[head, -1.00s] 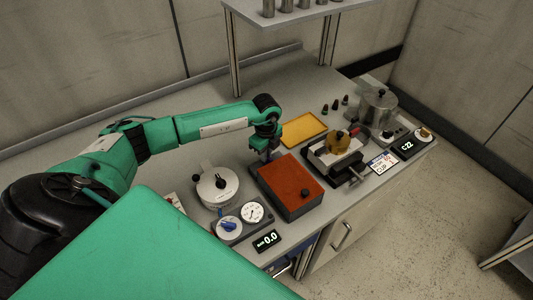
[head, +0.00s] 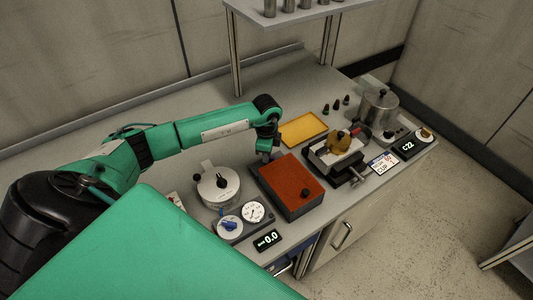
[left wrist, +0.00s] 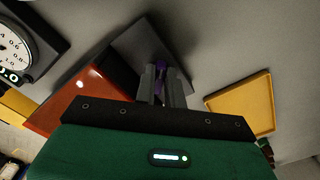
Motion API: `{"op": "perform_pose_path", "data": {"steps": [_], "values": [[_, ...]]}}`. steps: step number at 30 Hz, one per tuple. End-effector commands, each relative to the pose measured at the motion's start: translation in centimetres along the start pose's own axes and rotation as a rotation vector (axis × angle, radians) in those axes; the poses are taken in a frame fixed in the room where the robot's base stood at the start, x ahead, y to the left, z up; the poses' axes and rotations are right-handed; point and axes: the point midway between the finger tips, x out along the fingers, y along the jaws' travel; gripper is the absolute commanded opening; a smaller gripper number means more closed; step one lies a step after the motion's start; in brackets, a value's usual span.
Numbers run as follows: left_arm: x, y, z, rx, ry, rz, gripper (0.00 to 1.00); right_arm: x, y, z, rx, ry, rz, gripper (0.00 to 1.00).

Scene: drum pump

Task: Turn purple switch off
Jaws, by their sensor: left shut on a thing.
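The purple switch (left wrist: 159,66) shows in the left wrist view as a small purple piece between my left gripper's fingers. My left gripper (left wrist: 161,88) is shut on it, beside the box with the red-brown lid. In the head view my left gripper (head: 268,151) reaches down at the back left edge of that box (head: 288,186), and the arm and the box partly hide the switch. Whether the switch is on or off cannot be told. My right gripper is not in view.
A white round device (head: 218,188) and a gauge panel (head: 253,212) stand left of the box. A yellow tray (head: 302,129) lies behind it. A vise-like fixture (head: 337,158) and a metal pot (head: 379,107) stand to the right. The bench behind my arm is clear.

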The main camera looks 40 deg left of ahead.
Motion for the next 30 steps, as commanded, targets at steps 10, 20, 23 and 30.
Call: {"op": "perform_pose_path", "data": {"steps": [10, 20, 23, 30], "values": [[-0.1, -0.1, 0.0, -0.004, 0.001, -0.003, 0.0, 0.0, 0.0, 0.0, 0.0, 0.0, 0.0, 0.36], [-0.1, -0.1, 0.0, -0.002, 0.001, -0.001, 0.33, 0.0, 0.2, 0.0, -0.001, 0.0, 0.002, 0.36], [-0.2, -0.1, 0.0, -0.002, 0.001, -0.001, 0.33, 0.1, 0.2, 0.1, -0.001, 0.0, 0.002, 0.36], [-3.3, -0.2, 0.0, -0.001, 0.003, -0.006, 0.33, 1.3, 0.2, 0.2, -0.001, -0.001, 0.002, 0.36]]}}
